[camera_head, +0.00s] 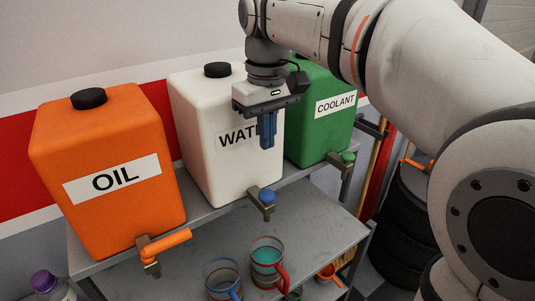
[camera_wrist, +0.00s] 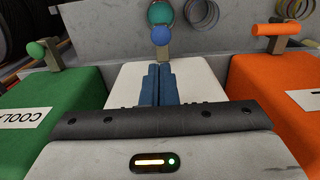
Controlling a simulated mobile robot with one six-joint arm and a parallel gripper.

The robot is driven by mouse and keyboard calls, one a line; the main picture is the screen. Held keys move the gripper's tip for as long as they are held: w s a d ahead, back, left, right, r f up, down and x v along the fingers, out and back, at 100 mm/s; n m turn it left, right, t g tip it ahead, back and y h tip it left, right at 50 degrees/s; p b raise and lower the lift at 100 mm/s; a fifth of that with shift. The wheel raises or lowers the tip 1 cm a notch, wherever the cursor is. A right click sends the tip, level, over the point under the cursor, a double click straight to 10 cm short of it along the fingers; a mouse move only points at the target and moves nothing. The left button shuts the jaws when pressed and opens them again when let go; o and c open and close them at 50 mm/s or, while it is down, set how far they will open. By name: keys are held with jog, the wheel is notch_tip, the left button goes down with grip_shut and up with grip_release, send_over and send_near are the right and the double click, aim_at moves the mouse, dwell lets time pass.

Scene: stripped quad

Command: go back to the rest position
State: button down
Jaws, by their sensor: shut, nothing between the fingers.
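My gripper (camera_head: 267,132) hangs in front of the white water container (camera_head: 205,150), pointing down, with its blue fingers together and nothing between them. In the wrist view my gripper's blue fingers (camera_wrist: 157,84) lie side by side over the white container (camera_wrist: 123,82). My arm reaches in from the right of the head view. Part of the WATER label is hidden behind the fingers.
The orange oil container (camera_head: 110,170) and green coolant container (camera_head: 318,120) flank the white one on a grey shelf (camera_head: 215,212). Their taps stick out forward. A striped cup (camera_head: 222,278) and a teal-filled mug (camera_head: 267,262) stand on the lower shelf. Tires (camera_head: 403,215) stand at right.

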jog(key=shift+r, duration=0.4)
jog(key=s+d+f+m+t, duration=0.1)
jog(key=s+d+f+m, duration=0.2)
jog(key=s+d+f, duration=0.3)
jog(key=s+d+f+m+t, duration=0.2)
jog(key=s+d+f, duration=0.5)
jog(key=f, duration=0.4)
jog(key=shift+s+d+f+m, duration=0.15)
jog(key=shift+d+f+m, duration=0.2)
jog(key=shift+d+m, duration=0.55)
